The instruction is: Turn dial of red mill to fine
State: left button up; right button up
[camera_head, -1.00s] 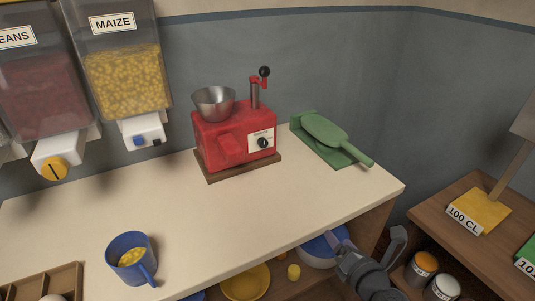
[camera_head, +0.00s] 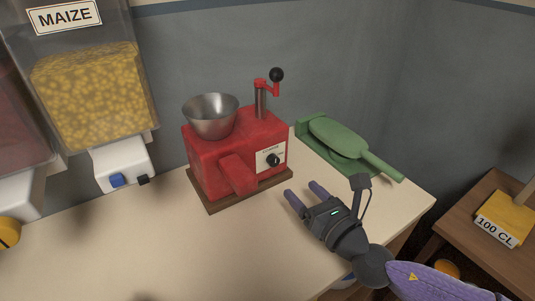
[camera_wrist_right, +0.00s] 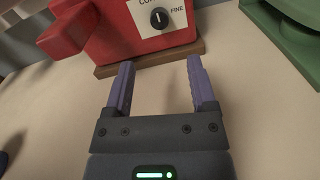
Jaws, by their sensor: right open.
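The red mill (camera_head: 235,150) stands on a brown wooden base on the counter, with a metal hopper and a crank with a black knob on top. Its black dial (camera_head: 273,160) sits on a white plate on the front face. In the right wrist view the dial (camera_wrist_right: 159,18) has a light mark pointing roughly up, and the word FINE is to its right. My right gripper (camera_head: 304,192) is open and empty, low over the counter in front of the mill; in the wrist view its fingers (camera_wrist_right: 158,88) point toward the mill base, apart from the dial. My left gripper is not in view.
A maize dispenser (camera_head: 90,95) hangs at the left. A wooden side shelf (camera_head: 465,235) is at the right. The counter's front left is clear.

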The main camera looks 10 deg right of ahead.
aim_at(275, 163)
jog(key=b+x, duration=0.1)
jog(key=x, duration=0.7)
jog(key=shift+w+a, duration=0.1)
jog(key=shift+w+a+b, duration=0.15)
jog(key=shift+w+b, duration=0.2)
jog(key=shift+w, duration=0.05)
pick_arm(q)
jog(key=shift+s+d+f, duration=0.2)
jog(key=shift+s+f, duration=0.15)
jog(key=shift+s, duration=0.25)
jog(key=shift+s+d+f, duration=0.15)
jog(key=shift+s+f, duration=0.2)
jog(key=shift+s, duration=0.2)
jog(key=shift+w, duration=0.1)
pick_arm(e)
jog(key=c, duration=0.9)
grip_shut()
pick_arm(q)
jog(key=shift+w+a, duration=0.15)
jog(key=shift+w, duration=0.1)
